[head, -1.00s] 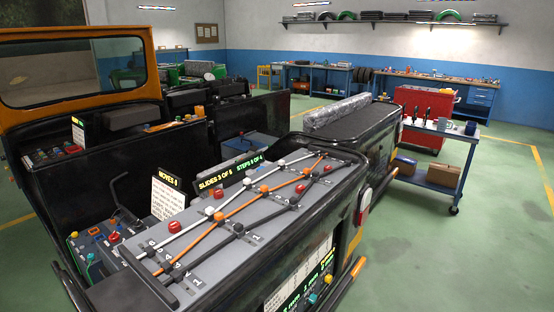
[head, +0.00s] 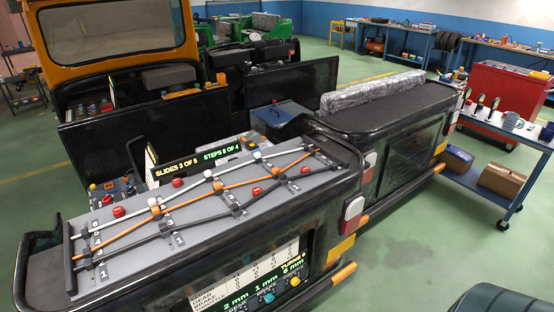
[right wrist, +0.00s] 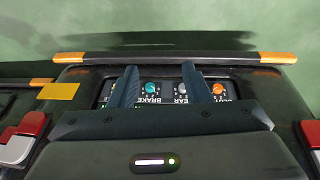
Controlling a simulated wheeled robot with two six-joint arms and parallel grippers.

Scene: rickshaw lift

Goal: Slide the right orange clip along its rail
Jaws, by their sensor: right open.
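The deck panel (head: 200,215) in the head view carries crossing white, orange and dark rails. The right orange clip (head: 217,186) sits near the middle of the orange rail (head: 187,200). Another orange clip (head: 155,210) sits further left. White clips and dark clips sit on the neighbouring rails. In the right wrist view my right gripper (right wrist: 160,88) is open, with its two fingers apart and nothing seen between them. It is over the rear face with coloured knobs, and no orange clip shows there. My left gripper is in neither view.
Red knobs (head: 257,191) stand on the panel among the rails. A lit sign (head: 195,163) reading "SLIDES 3 OF 5" stands behind it. A blue trolley (head: 490,185) with boxes is at the right. The green floor between vehicle and trolley is open.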

